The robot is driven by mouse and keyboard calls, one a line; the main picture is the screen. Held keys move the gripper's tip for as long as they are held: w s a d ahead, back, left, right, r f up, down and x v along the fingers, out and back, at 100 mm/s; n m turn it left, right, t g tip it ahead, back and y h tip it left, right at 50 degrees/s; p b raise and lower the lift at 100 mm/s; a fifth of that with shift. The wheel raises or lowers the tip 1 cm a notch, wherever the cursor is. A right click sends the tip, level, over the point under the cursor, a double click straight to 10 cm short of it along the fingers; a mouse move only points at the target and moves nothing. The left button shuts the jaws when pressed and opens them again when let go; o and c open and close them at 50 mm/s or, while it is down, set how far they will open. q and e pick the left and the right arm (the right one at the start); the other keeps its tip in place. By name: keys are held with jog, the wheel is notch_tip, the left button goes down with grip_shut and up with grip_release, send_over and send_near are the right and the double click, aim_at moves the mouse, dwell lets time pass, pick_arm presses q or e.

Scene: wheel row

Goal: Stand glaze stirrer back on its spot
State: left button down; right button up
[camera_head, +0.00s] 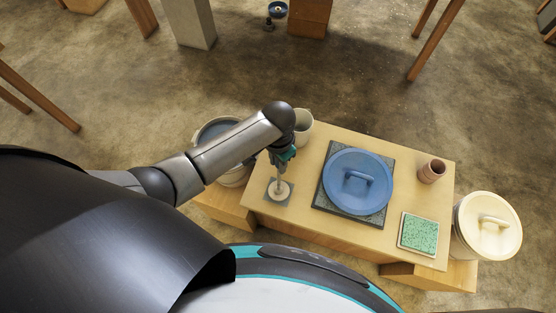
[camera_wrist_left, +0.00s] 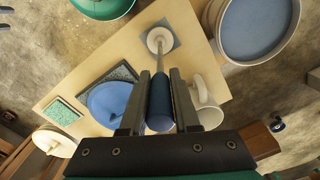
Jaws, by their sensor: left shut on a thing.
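The glaze stirrer has a blue handle (camera_wrist_left: 160,104), a thin metal rod and a round pale disc at its foot (camera_head: 279,189). My left gripper (camera_head: 283,158) is shut on the handle, with a dark finger on either side of it in the left wrist view (camera_wrist_left: 159,95). The stirrer's disc (camera_wrist_left: 159,40) is over a small grey-blue square spot (camera_head: 289,201) at the table's left end. The square's corners show around the disc in the left wrist view (camera_wrist_left: 176,41). I cannot tell whether the disc touches it. My right gripper is out of view.
A bucket of blue glaze (camera_wrist_left: 258,24) and a cream-lidded bucket (camera_head: 487,225) flank the table.

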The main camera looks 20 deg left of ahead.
pick_arm(q)
jog(key=shift+f+b, duration=0.3)
jog(key=shift+f, duration=0.2)
jog(key=c, duration=0.6)
grip_release()
jog(key=shift+o, duration=0.2)
notch_tip(320, 180, up, 3)
jog(key=p, duration=0.3)
jog(key=shift+r, duration=0.1)
jog(key=shift+r+p, duration=0.65)
jog(key=shift+r, duration=1.7)
